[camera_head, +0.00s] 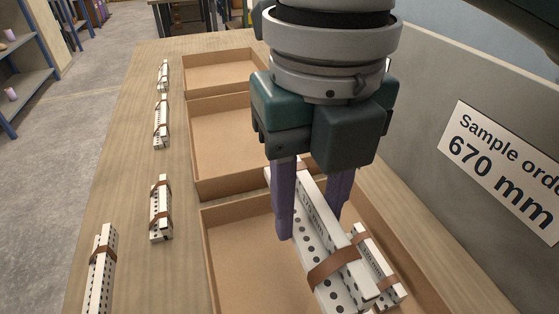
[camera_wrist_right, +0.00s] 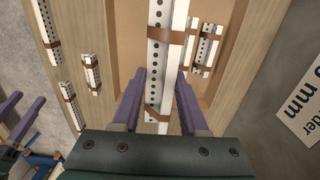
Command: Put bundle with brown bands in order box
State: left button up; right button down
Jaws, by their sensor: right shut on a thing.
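My right gripper (camera_head: 309,222) is shut on a long white bundle with dark holes and brown bands (camera_head: 318,247). It holds the bundle lengthwise over the nearest cardboard box (camera_head: 240,265); whether it touches the box floor I cannot tell. The held bundle (camera_wrist_right: 158,60) also shows between the fingers in the right wrist view. Another shorter white bundle with brown bands (camera_head: 376,262) lies inside that box on the right, partly hidden by the held one. My left gripper (camera_wrist_right: 31,97) shows at the left edge of the right wrist view, its purple fingers apart and empty.
Two more cardboard boxes stand behind, a middle one (camera_head: 220,140) and a far one (camera_head: 215,72), both showing bare floors. Several banded bundles (camera_head: 161,208) lie along the table's left side. A grey panel with a "670 mm" sign (camera_head: 505,165) rises on the right.

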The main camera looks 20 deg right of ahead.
jog(key=b, duration=0.2)
send_over(298, 295)
notch_tip(298, 295, down, 11)
jog(key=shift+f, duration=0.1)
pick_arm(q)
jog(key=shift+f+b, duration=0.6)
jog(key=shift+f, duration=1.2)
pick_arm(e)
jog(key=shift+f, duration=2)
pick_arm(q)
jog(key=shift+f, duration=0.1)
pick_arm(e)
jog(key=shift+f, duration=0.15)
jog(key=c, duration=0.7)
grip_release()
